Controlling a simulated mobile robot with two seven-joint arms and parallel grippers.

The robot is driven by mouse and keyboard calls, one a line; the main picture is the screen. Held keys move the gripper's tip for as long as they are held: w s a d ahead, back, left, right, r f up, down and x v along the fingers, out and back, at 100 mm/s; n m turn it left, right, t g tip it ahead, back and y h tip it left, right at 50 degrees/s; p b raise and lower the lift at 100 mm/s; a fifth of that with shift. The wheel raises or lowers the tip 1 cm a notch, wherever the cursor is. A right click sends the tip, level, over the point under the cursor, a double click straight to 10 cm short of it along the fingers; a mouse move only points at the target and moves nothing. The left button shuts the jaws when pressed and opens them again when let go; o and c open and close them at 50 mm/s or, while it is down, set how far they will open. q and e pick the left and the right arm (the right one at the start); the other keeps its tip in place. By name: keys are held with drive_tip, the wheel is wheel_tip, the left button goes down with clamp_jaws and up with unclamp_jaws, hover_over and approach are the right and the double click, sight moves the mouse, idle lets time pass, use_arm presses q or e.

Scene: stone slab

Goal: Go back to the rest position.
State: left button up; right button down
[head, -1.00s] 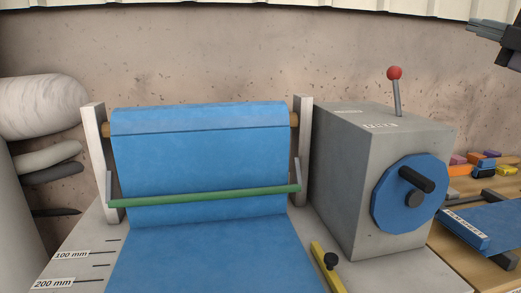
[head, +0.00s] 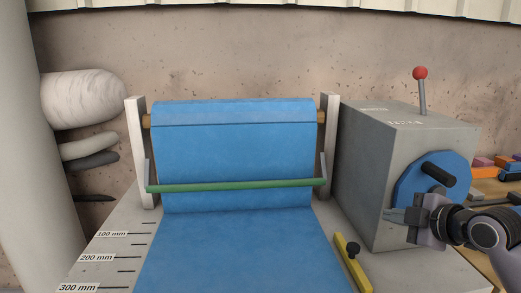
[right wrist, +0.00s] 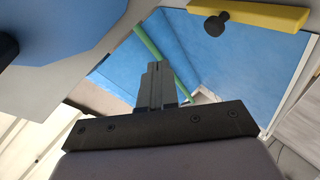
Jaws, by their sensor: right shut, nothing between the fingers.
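My right gripper (head: 392,216) is at the right of the head view, in front of the grey box and the lower part of its blue wheel. Its fingers are together and empty, pointing left. In the right wrist view the closed fingers (right wrist: 154,85) stand over the blurred blue sheet. I cannot tell from the pictures whether the gripper touches the box. My left gripper is not in view.
A blue sheet roll (head: 235,112) hangs between two white posts, with a green bar (head: 235,186) across it. The grey box (head: 370,170) carries a blue wheel (head: 445,165) and a red-knobbed lever (head: 421,90). A yellow bar (head: 348,265) lies near the sheet.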

drive_tip(key=s+a+f, duration=0.1)
drive_tip(key=f, duration=0.2)
drive_tip(key=s+a+f+m+g, duration=0.1)
drive_tip(key=s+f, duration=0.1)
drive_tip(key=f, duration=0.1)
drive_tip(key=s+a+f+m+g, duration=0.1)
drive_tip(key=s+f, duration=0.1)
drive_tip(key=f, duration=0.1)
drive_tip(key=shift+s+a+h, duration=0.2)
drive_tip(key=shift+s+h, duration=0.05)
drive_tip(key=shift+h, duration=0.05)
drive_tip(key=s+a+f+m+g+h, duration=0.15)
drive_tip(key=s+f+m, duration=0.3)
drive_tip(key=s, duration=0.55)
drive_tip(key=s+f+m+g+h, duration=0.1)
drive_tip(key=s+f+m+g, duration=0.25)
drive_tip(key=s+f, duration=0.4)
drive_tip(key=s+a+f+m+g+h, duration=0.1)
drive_tip(key=s+f+m, duration=0.3)
drive_tip(key=s, duration=0.7)
drive_tip(key=w+a+f+t+y+p, duration=0.1)
drive_tip(key=w+a+f+t, duration=0.1)
drive_tip(key=w+f+t, duration=0.3)
drive_tip(key=shift+w+a+f+t+y+p, duration=0.35)
drive_tip(key=shift+w+a+f+t, duration=0.05)
drive_tip(key=shift+f+t, duration=0.3)
drive_tip(key=shift+d+m, duration=0.1)
drive_tip(key=shift+m, duration=0.2)
